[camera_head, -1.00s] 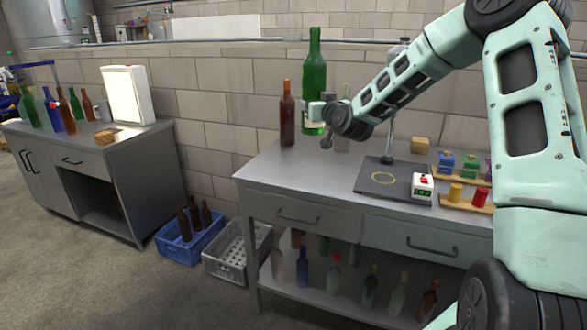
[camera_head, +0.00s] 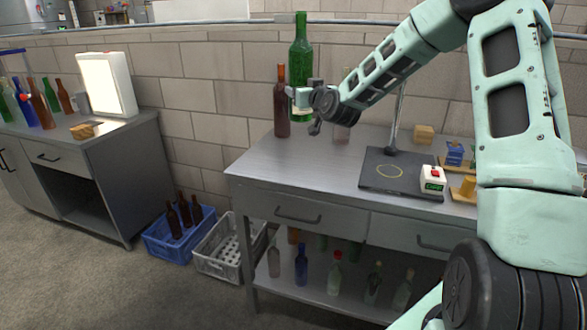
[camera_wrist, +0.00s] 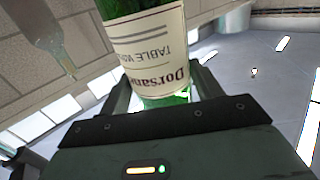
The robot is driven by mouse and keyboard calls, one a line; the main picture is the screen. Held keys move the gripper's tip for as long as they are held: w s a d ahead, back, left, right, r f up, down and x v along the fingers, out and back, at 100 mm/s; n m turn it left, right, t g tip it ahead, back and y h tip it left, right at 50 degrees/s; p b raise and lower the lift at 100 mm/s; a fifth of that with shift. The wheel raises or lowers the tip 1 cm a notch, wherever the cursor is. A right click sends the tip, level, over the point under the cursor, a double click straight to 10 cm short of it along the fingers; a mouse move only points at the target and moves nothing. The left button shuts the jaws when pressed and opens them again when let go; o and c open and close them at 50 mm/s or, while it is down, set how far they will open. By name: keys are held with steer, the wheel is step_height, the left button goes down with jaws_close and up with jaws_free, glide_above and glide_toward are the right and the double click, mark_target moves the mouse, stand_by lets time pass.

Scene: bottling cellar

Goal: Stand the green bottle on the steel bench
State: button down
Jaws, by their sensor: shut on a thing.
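My gripper (camera_head: 303,98) is shut on the green bottle (camera_head: 301,55), which is upright in the head view, at the back of the right-hand grey metal bench (camera_head: 285,165). The wrist view shows the bottle (camera_wrist: 150,50) between the two fingers, with its cream label upside down in that picture. Another grey metal bench (camera_head: 95,145) stands at the left. The pictures do not tell which bench is the named one.
A brown bottle (camera_head: 281,105) stands close left of the green one, a clear bottle (camera_head: 342,130) close right. A dark plate (camera_head: 375,178) and small box (camera_head: 432,178) lie further right. The left bench holds several bottles and a light panel (camera_head: 107,85). Crates (camera_head: 165,250) stand between.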

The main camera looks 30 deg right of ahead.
mark_target(305, 116)
step_height(305, 116, down, 7)
steer(key=b, duration=0.7)
steer(key=shift+f, duration=0.2)
steer(key=shift+f+b, duration=0.35)
steer(key=shift+f, duration=4.75)
steer(key=shift+c, duration=1.4)
jaws_free()
steer(key=shift+f, duration=0.15)
steer(key=shift+s, duration=0.1)
